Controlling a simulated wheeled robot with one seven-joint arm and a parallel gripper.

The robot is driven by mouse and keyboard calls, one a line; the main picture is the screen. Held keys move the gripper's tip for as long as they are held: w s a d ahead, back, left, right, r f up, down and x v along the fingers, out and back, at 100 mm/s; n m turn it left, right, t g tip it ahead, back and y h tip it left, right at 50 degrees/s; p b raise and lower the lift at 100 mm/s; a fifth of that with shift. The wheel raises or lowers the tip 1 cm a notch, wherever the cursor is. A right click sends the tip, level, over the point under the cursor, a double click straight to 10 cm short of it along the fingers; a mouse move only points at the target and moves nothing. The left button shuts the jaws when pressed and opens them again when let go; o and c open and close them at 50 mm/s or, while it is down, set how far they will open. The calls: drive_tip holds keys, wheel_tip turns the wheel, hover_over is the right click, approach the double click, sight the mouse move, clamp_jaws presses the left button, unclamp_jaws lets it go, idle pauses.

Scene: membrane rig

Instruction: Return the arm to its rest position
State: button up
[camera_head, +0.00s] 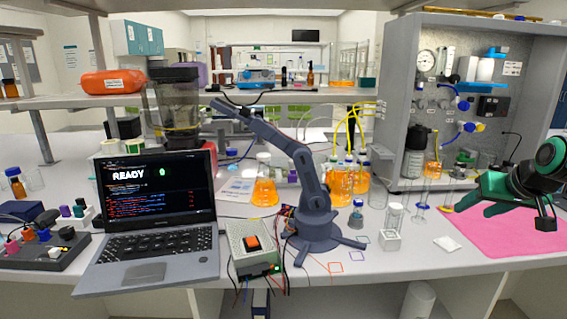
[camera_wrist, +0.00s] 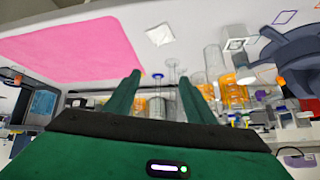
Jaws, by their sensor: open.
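My gripper (camera_head: 482,200) is green and stands at the right in the head view, above the pink mat (camera_head: 512,232). Its two fingers point left, toward the glassware at the bench's right side. In the wrist view my gripper (camera_wrist: 157,84) shows its two fingers spread apart with nothing held between them. The pink mat also shows at the upper left in the wrist view (camera_wrist: 75,48).
A grey cabinet (camera_head: 465,30) with tubing and a gauge stands behind my gripper. A glass in a clear block (camera_head: 391,240), a white pad (camera_head: 447,244) and slim cylinders (camera_head: 422,200) stand left of it. A dark blue-grey desktop arm (camera_head: 314,200) and a laptop (camera_head: 155,215) are further left.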

drive_tip(key=s+a+f+m+g, duration=0.1)
drive_tip(key=s+a+f+g, duration=0.1)
drive_tip(key=s, duration=0.7)
drive_tip(key=s+a+f+m+g, duration=0.1)
drive_tip(key=s+a+f+g, duration=0.1)
drive_tip(key=s, duration=0.8)
drive_tip(key=s+a+f+m+g+y, duration=0.1)
drive_tip(key=s+f+g, duration=0.3)
drive_tip(key=s, duration=0.6)
drive_tip(key=shift+s+a+f+m+g, duration=0.25)
drive_tip(key=shift+a+f+m+g, duration=0.05)
drive_tip(key=shift+a+f, duration=0.5)
drive_tip(key=shift+w+f, duration=0.25)
drive_tip(key=shift+w, duration=0.4)
